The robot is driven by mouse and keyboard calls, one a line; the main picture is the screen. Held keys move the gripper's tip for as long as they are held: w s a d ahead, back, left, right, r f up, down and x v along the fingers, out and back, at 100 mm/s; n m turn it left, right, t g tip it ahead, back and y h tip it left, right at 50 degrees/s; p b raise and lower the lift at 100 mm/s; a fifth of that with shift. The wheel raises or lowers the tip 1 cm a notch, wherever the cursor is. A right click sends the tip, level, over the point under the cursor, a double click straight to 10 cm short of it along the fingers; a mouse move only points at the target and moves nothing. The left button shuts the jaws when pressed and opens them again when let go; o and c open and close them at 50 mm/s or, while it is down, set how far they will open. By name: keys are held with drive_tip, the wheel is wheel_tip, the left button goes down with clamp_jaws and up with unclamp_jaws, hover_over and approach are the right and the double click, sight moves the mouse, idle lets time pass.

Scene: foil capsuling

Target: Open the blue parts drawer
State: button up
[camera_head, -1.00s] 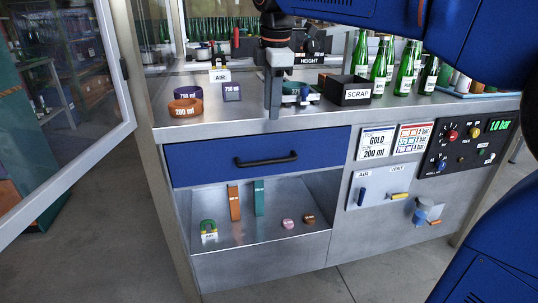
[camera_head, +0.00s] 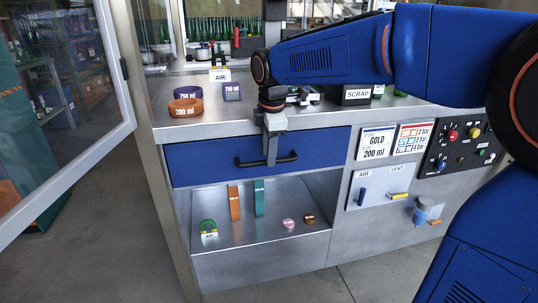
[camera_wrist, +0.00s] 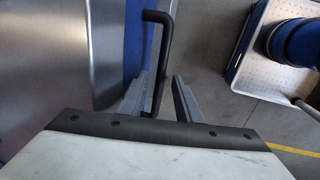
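The blue parts drawer (camera_head: 210,163) is closed flush in the front of the steel bench. Its black bar handle (camera_head: 249,163) runs across the middle of its front. My gripper (camera_head: 271,160) points down in front of the handle, over its right half. In the wrist view the handle (camera_wrist: 166,50) passes between the two grey fingers of my gripper (camera_wrist: 157,85). The fingers stand apart, with gaps beside the bar. The drawer front shows as a blue strip (camera_wrist: 134,40) left of the handle.
Below the drawer is an open shelf (camera_head: 265,240) with an orange strip (camera_head: 234,203), a teal strip (camera_head: 259,198) and small rings. A control panel (camera_head: 460,147) sits to the right. A glass door (camera_head: 60,100) stands open at left. The floor in front is clear.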

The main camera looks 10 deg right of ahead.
drive_tip(key=shift+w+f, duration=0.1)
drive_tip(key=shift+f, duration=0.5)
clamp_jaws()
